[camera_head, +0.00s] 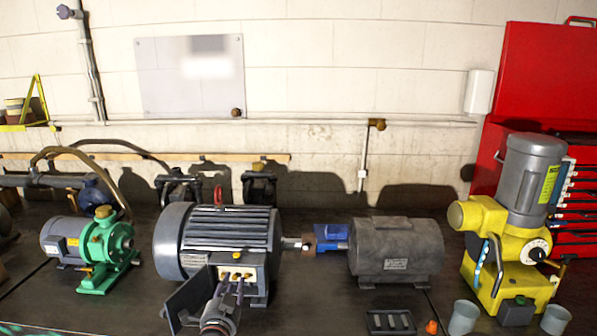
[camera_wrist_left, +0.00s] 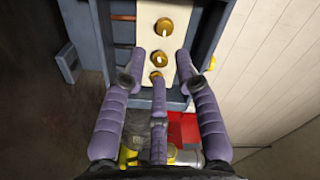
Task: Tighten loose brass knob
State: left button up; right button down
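The large grey motor (camera_head: 215,235) stands on the bench with its terminal box open in front. Several brass knobs (camera_head: 237,276) sit on the box's pale panel. In the left wrist view the knobs line the cream panel (camera_wrist_left: 150,15), with one knob at the far end (camera_wrist_left: 174,25) and one in the middle (camera_wrist_left: 162,58). My left gripper (camera_head: 230,292) is at the box front. In its wrist view the purple fingers (camera_wrist_left: 161,62) are spread on both sides of the middle knob, with gaps visible. The third finger partly covers a nearer knob. My right gripper is not in view.
The box's open lid (camera_head: 187,300) stands out left of my left gripper. A green pump (camera_head: 106,255) is at left, a dark grey machine (camera_head: 395,250) and a yellow machine (camera_head: 500,265) at right. Cups and a small black tray (camera_head: 390,322) lie at the front right.

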pick_arm(q)
jog(key=s, duration=0.7)
dwell(0.6)
jog(key=shift+a, duration=0.1)
